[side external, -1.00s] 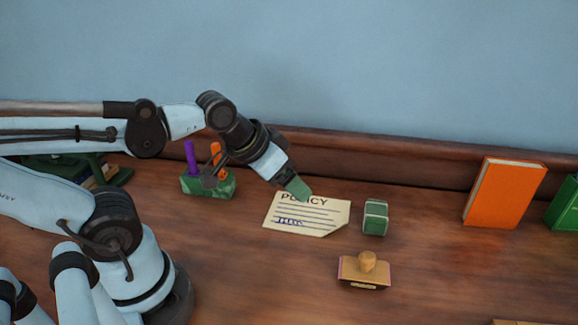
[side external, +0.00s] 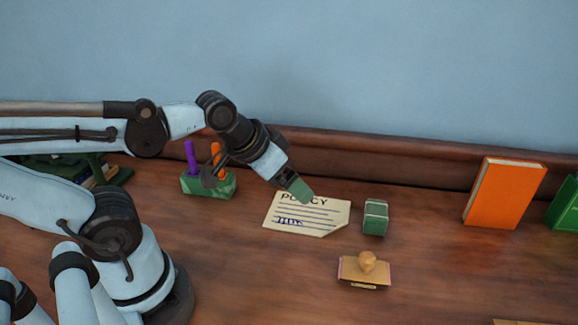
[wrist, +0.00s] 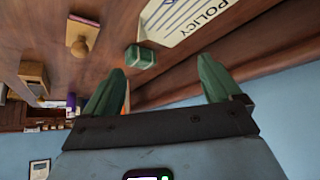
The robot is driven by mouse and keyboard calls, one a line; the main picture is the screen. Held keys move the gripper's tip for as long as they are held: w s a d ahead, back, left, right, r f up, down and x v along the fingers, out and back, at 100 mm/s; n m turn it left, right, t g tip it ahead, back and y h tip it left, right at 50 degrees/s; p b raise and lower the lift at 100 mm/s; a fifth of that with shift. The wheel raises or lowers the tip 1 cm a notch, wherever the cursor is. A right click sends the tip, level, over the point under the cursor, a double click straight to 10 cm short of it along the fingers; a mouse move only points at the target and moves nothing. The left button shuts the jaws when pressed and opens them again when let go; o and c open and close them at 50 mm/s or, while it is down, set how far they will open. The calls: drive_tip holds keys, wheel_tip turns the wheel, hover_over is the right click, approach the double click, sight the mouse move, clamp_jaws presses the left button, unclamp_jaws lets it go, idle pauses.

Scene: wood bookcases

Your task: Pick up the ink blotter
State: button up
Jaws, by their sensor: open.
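A wooden block with a round knob on top (side external: 364,270), which looks like the ink blotter, stands on the desk right of centre near the front. It also shows in the wrist view at upper left (wrist: 82,35). My gripper (side external: 303,194) is above the paper marked POLICY (side external: 320,224), up and to the left of the blotter and well apart from it. In the wrist view my gripper (wrist: 161,65) has its two green fingers spread with nothing between them. The blotter lies outside the left finger. Nothing hides it.
A small green block (side external: 375,218) stands between the paper and the blotter's far side. A green marbled holder with pens (side external: 208,185) is at left. An orange book (side external: 504,193) and a green book (side external: 565,205) stand at right. The desk right of the blotter is clear.

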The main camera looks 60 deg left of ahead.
drive_tip(key=n+g+h, duration=0.4)
drive_tip(key=n+g, duration=0.1)
drive_tip(key=n, duration=2)
approach(366, 254)
drive_tip(key=shift+x, duration=5.8)
